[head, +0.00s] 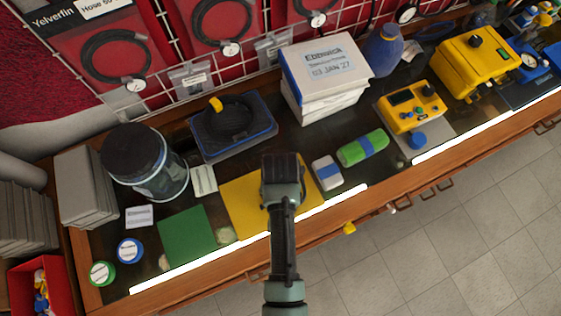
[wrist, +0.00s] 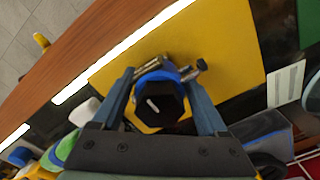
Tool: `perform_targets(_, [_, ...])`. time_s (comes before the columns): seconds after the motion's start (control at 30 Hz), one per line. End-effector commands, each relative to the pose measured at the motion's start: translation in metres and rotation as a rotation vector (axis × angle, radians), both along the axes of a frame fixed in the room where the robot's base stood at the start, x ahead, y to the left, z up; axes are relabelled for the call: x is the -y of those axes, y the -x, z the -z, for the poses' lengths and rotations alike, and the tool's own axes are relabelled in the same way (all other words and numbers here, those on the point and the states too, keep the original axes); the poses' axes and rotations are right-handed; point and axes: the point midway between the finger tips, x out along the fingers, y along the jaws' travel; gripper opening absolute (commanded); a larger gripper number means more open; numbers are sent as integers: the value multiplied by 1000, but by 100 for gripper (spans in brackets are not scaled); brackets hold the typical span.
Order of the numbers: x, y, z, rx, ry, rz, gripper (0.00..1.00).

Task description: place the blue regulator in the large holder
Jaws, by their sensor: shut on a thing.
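The blue regulator (wrist: 160,94), with a black faceted knob and metal fittings, is between the fingers of my gripper (wrist: 163,82) in the wrist view. My gripper is shut on it above the yellow mat (wrist: 225,50). In the head view my gripper (head: 283,188) is over the right part of the yellow mat (head: 240,205) and hides the regulator. I cannot tell which thing is the large holder; a yellow unit with knobs (head: 411,105) and a bigger yellow case (head: 474,62) stand to the right.
A green mat (head: 187,236) lies left of the yellow one. A white-and-blue block (head: 327,173) and a green-blue roll (head: 362,148) lie close to the right. White boxes (head: 325,75), a dark case (head: 233,130) and a glass jar (head: 143,160) stand behind.

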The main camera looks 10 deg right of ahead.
Motion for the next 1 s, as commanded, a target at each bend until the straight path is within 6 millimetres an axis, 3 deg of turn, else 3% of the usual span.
perform_targets(0.1, [0,-1,2,2,1,0,0])
perform_targets(0.13, [0,0,3,0,0,0,78])
perform_targets(0.27, [0,0,2,0,0,0,100])
perform_targets(0.5, [0,0,1,0,0,0,100])
perform_targets(0.67, [0,-1,-11,3,0,0,100])
perform_targets(1.0, [0,-2,-81,5,1,-1,100])
